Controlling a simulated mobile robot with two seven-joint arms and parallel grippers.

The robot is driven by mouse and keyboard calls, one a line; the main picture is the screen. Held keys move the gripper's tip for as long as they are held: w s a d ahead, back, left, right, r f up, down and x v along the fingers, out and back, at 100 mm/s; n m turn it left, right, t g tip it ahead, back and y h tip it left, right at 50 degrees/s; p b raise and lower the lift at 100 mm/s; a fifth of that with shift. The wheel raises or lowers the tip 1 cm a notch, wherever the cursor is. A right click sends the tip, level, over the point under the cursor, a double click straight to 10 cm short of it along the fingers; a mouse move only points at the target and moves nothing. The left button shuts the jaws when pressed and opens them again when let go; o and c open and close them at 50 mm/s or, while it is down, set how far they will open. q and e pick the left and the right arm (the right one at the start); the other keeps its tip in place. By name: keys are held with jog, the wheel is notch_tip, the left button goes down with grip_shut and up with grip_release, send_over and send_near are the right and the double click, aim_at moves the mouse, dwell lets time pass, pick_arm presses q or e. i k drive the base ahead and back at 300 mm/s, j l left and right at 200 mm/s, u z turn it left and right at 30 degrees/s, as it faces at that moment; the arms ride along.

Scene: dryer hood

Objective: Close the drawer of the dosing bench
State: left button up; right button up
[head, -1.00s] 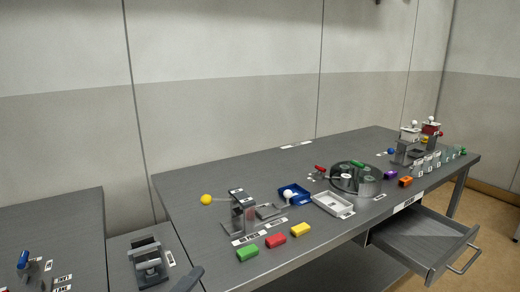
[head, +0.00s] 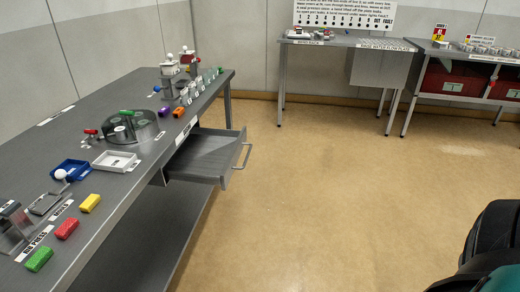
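The drawer (head: 205,158) of the dosing bench (head: 90,105) is open. It sticks out to the right from under the bench's front edge, and its tray looks empty. Its bar handle (head: 243,157) is on the drawer's right-hand front face. Nothing touches the drawer or the handle. Neither of my grippers shows in the head view.
Green, red and yellow blocks (head: 66,228) lie near the bench's front edge, with a white tray (head: 115,161) and a round clear-covered device (head: 130,127) behind. Open floor (head: 330,200) lies right of the drawer. Another table (head: 345,42) stands at the back. Dark parts of mine fill the lower right.

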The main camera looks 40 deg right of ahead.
aim_at(210, 157)
jog(key=z, duration=1)
jog(key=i+u, duration=0.3)
jog(key=i, duration=0.3)
jog(key=i+l+u, duration=0.1)
jog(key=i+u, duration=0.15)
jog(key=i, duration=0.3)
